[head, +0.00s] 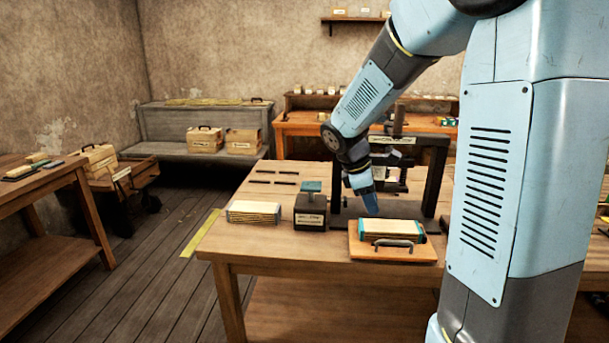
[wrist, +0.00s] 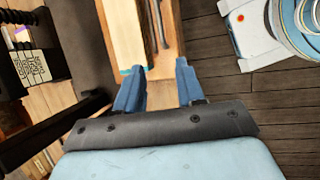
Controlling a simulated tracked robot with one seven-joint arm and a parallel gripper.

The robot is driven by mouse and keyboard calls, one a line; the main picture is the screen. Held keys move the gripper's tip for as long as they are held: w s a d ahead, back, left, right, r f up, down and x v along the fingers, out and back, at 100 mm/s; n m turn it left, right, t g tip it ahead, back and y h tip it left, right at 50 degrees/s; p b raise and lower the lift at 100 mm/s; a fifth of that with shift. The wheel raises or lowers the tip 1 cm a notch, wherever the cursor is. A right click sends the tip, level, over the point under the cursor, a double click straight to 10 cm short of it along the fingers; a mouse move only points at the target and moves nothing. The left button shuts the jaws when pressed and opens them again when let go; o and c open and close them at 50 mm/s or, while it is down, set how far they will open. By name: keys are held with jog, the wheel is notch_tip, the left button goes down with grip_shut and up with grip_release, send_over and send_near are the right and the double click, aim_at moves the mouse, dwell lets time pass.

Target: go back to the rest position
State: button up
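My gripper (head: 370,205) hangs fingers-down over the worktable, in front of the black press frame (head: 437,178) and just behind the wooden board with a metal handle (head: 408,254). In the wrist view my gripper (wrist: 157,75) shows two blue fingers standing well apart, with nothing between them. The board (wrist: 168,66) lies beyond the fingertips. A pale stack with teal ends (head: 388,229) rests on the board; it also shows in the wrist view (wrist: 122,32). My arm covers part of the press, and its handwheel cannot be made out.
A second pale stack (head: 254,212) and a dark block with a teal top (head: 310,212) stand left on the table (head: 290,248). A side table (head: 40,190), a cart (head: 133,180) and a bench (head: 170,150) stand further left and behind. Open floor lies between.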

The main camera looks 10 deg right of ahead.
jog(key=s+a+r+m+t+y, duration=0.2)
jog(key=s+r+m, duration=0.3)
jog(key=s, duration=0.6)
jog(key=s+a+r+m+t+y, duration=0.2)
jog(key=s+r+m, duration=0.4)
jog(key=s+m, duration=0.3)
jog(key=shift+s+a+t+y, duration=0.45)
jog(key=shift+s+a, duration=0.2)
jog(key=shift+s, duration=0.55)
